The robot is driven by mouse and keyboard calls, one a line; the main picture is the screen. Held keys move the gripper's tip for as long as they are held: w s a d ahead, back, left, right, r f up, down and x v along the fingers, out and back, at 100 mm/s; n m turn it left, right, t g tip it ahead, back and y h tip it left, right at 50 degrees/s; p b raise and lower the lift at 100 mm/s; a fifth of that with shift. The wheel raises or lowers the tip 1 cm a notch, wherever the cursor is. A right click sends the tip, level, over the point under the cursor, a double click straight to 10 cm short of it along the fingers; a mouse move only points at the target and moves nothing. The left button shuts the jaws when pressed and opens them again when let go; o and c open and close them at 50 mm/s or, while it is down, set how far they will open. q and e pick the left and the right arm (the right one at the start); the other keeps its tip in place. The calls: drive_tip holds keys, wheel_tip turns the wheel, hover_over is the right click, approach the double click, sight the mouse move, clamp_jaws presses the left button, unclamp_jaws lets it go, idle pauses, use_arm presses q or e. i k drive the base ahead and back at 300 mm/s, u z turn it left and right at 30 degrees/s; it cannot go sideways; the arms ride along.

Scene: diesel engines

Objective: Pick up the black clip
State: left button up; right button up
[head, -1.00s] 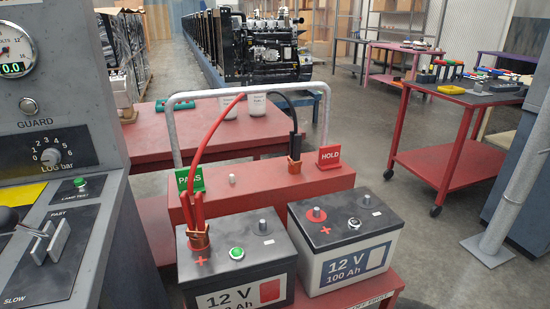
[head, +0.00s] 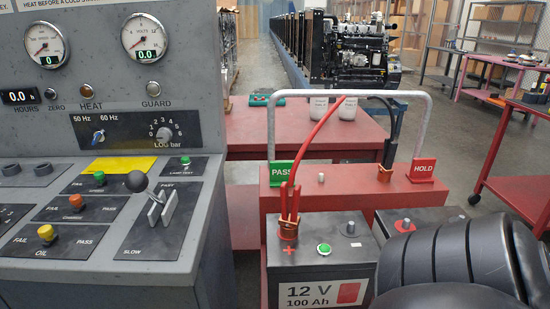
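The black clip (head: 390,143) stands upright in a copper-coloured holder at the back right of the red battery cart (head: 335,194), just left of the HOLD sign. A black cable runs up from it to the left. The red clip (head: 290,204) is clamped on the left terminal of the near battery (head: 318,258), with a red cable rising from it. A black segmented arm link of mine fills the lower right corner. Neither gripper is in view.
A green PASS sign (head: 280,172) and a red HOLD sign (head: 423,168) stand on the cart under a grey hoop handle (head: 427,120). A second battery (head: 425,218) is mostly hidden behind my arm. A grey control console (head: 110,130) stands left. A red table with white cups lies behind.

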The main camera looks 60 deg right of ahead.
sight(390, 150)
drive_tip(key=u, duration=0.55)
drive_tip(key=k, duration=1.25)
drive_tip(key=z, duration=1.25)
